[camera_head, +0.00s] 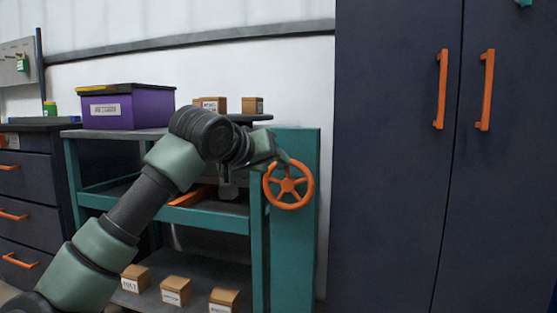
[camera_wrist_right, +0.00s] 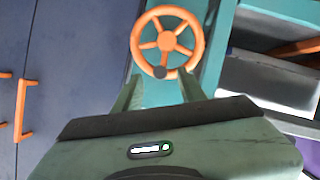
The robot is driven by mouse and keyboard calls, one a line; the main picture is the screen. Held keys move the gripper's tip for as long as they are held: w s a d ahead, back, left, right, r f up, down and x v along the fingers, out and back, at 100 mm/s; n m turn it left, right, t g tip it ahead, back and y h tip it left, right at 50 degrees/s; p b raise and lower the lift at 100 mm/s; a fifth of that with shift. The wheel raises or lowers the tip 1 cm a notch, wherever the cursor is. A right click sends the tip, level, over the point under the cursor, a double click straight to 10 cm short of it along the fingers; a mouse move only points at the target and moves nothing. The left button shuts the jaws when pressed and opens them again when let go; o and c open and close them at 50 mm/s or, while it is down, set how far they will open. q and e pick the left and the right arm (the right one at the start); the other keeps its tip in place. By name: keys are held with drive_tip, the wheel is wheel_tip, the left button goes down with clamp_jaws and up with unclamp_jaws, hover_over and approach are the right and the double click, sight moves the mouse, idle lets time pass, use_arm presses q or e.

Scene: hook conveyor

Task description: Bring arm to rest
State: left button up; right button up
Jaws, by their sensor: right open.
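My right gripper (camera_head: 281,160) is at the upper left of an orange five-spoked handwheel (camera_head: 289,184) on a teal upright panel (camera_head: 292,245). In the right wrist view the two fingers of my right gripper (camera_wrist_right: 160,88) stand apart with nothing between them. The handwheel (camera_wrist_right: 167,42) shows just past the fingertips, with a dark knob on its lower rim. I cannot tell whether a finger touches the rim. My right arm reaches across the head view from the lower left. My left gripper is not in view.
A teal shelf cart (camera_head: 200,218) stands behind my arm, with a purple bin (camera_head: 126,107) on top and small brown boxes (camera_head: 176,290) below. A dark cabinet (camera_head: 394,180) with orange handles stands at the right. Dark drawers (camera_head: 28,180) are at the left.

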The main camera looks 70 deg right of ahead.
drive_tip(key=shift+v, duration=1.15)
